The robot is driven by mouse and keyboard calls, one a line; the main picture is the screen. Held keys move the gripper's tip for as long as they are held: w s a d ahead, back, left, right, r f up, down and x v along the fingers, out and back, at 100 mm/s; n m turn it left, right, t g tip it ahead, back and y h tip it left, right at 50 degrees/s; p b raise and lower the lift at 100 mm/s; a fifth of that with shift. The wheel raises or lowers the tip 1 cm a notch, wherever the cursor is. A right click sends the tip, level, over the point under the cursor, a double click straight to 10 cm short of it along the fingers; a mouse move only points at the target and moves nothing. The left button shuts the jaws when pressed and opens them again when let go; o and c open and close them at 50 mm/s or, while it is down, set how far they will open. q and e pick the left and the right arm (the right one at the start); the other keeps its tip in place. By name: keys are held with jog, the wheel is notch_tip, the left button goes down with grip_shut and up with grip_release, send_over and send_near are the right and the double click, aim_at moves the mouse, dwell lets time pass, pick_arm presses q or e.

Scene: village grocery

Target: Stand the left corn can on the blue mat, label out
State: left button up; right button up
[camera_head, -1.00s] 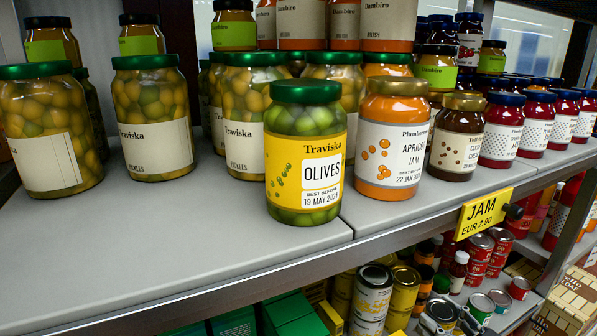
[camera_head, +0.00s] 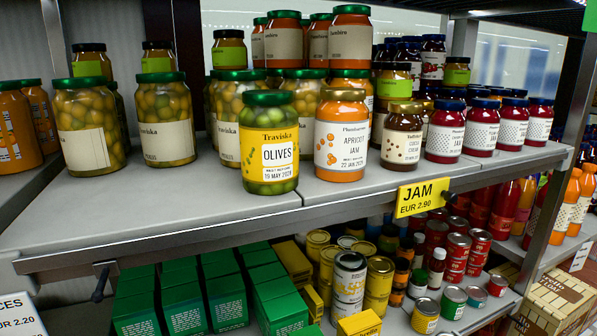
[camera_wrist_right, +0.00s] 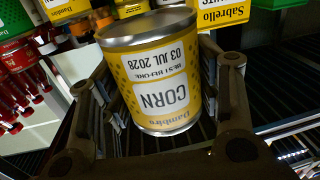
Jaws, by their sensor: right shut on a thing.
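A yellow corn can (camera_wrist_right: 158,82) with a white label panel fills the middle of the right wrist view. Its printing reads upside down in that picture, with CORN and a date facing the camera. My right gripper (camera_wrist_right: 150,65) is shut on this can, with dark fingers on either side of it. Neither gripper shows in the head view, and my left gripper is in no view. I see no blue mat in either view.
A grey shelf holds an olives jar (camera_head: 268,145), an apricot jam jar (camera_head: 341,135) and other jars. A yellow JAM sign (camera_head: 422,197) hangs on its edge. Below are green boxes (camera_head: 183,305), yellow cans (camera_head: 377,285) and red cans (camera_head: 456,250). The upper shelf's front left is bare.

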jog(key=s+a+f+m+t+h, duration=0.1)
jog(key=s+a+f+m+h, duration=0.15)
jog(key=s+a, duration=0.75)
jog(key=s+a+r+m+t+h, duration=0.1)
jog(key=s+r+m+h, duration=0.2)
jog(key=r+h, duration=0.3)
jog(key=shift+s+r, duration=0.15)
jog(key=shift+s, duration=0.5)
